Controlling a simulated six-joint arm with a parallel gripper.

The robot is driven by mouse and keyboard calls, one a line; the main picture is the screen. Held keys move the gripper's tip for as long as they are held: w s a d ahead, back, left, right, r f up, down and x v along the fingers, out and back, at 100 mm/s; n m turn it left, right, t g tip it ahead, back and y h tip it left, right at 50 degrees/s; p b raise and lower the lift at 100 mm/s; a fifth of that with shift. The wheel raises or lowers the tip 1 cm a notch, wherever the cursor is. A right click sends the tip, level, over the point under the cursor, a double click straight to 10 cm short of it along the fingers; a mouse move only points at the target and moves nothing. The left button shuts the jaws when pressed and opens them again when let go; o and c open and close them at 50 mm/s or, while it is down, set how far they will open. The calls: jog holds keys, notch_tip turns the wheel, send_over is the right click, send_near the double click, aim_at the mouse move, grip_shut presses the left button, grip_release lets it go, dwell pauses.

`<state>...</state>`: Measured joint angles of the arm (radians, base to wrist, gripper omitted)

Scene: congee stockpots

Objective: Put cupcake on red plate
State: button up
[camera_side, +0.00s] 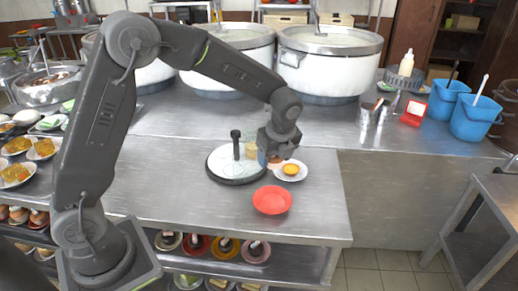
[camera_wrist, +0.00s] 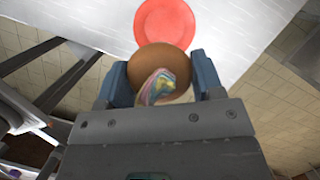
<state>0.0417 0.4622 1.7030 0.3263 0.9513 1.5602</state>
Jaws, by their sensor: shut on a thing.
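The cupcake (camera_wrist: 160,84) has a brown round base and pastel swirled frosting in the wrist view. It sits between the two blue-grey fingers of my gripper (camera_wrist: 162,76), which is shut on it. In the side view my gripper (camera_side: 271,158) is above the table, behind the red plate, and mostly hides the cupcake. The red plate (camera_side: 272,200) lies empty on the metal table near its front edge. It also shows in the wrist view (camera_wrist: 165,22), just beyond the cupcake, which covers its near edge.
A white plate (camera_side: 301,174) with a yellow tart stands close by, right of my gripper. A round white board (camera_side: 222,166) with a dark upright post is to the left. Large stockpots (camera_side: 330,72) line the back. The table left of the red plate is clear.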

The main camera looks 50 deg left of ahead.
aim_at(271, 202)
jog(key=shift+f, duration=7.05)
jog(key=shift+f, duration=0.4)
jog(key=o, duration=1)
jog(key=shift+c, duration=0.2)
jog(key=c, duration=0.3)
jog(key=shift+o, duration=0.2)
jog(key=shift+v, duration=2.55)
jog(key=shift+r, duration=0.1)
